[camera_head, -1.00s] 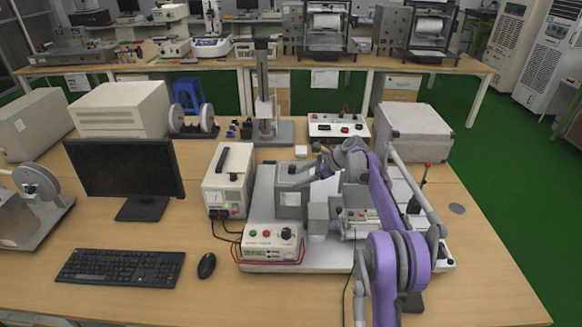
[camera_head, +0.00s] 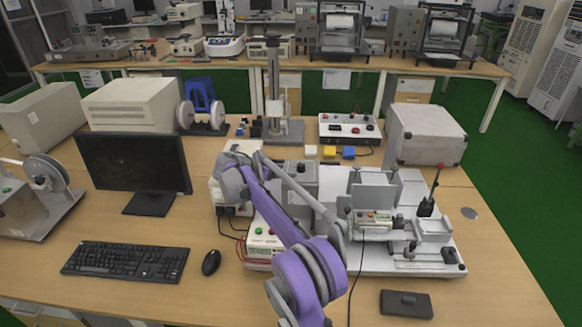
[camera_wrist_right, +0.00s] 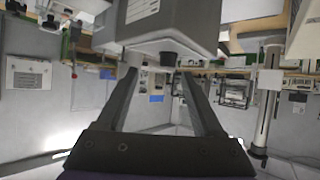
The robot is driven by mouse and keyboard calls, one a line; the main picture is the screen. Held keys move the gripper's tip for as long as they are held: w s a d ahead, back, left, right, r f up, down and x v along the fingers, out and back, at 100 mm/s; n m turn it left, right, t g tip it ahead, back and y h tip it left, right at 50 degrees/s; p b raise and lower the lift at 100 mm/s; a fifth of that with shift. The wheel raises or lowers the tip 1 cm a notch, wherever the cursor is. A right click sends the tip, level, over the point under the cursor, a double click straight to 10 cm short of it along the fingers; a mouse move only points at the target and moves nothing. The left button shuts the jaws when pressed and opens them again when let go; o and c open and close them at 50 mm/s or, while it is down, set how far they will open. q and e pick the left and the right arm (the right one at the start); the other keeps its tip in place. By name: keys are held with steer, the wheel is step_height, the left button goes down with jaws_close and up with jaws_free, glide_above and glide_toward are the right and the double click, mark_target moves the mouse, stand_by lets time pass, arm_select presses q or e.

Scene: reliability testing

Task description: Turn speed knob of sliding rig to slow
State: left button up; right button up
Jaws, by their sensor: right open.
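The sliding rig (camera_head: 432,263) lies on the desk, with a pale base, a grey block and a small carriage in its middle. At its left front stands a white control box (camera_head: 259,247) with green and red buttons. My purple and grey right arm crosses in front of this box and hides its right part; I cannot see the speed knob in the head view. My right gripper (camera_wrist_right: 160,74) is open and empty in the wrist view. Its fingertips are close to a grey box (camera_wrist_right: 178,22) with dark round parts; I cannot tell if they touch. My left gripper is not in view.
A power supply (camera_head: 249,147) stands behind the arm, partly covered. A monitor (camera_head: 133,165), keyboard (camera_head: 127,261) and mouse (camera_head: 211,262) are at the left. A dark flat case (camera_head: 406,304) lies at the front right. A grey case (camera_head: 425,133) stands behind the rig.

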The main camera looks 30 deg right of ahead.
mark_target(301, 165)
steer(key=shift+h, duration=0.6)
steer(key=x, duration=0.3)
steer(key=w+x, duration=0.1)
steer(key=x, duration=0.3)
steer(key=w+x, duration=0.1)
steer(key=x, duration=0.2)
steer(key=shift+d+r+p, duration=0.15)
steer(key=shift+r+p, duration=0.2)
steer(key=shift+s, duration=0.1)
jaws_close()
